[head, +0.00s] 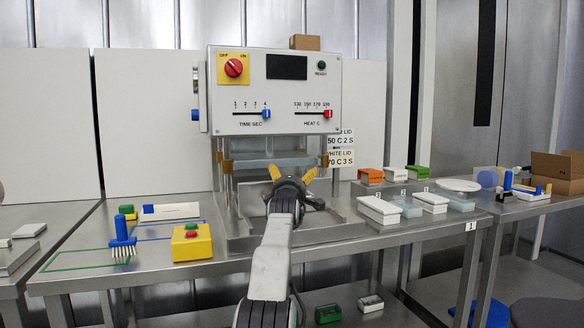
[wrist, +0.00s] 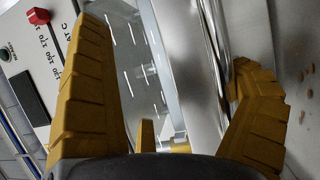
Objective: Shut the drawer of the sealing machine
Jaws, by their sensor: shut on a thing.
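The sealing machine (head: 275,92) stands on the steel bench, with its control panel facing me. My gripper (head: 292,174) is in front of its lower opening, between the posts. The contact itself is partly hidden by the fingers. My gripper and arm cover most of the drawer in the head view, so how far it stands out cannot be told.
A yellow button box (head: 192,242) and a blue brush (head: 122,240) lie to the left of the machine. White-lidded trays (head: 380,209) stand to the right, with orange (head: 370,175) and green (head: 418,171) ones behind. A cardboard box (head: 558,172) is at the far right.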

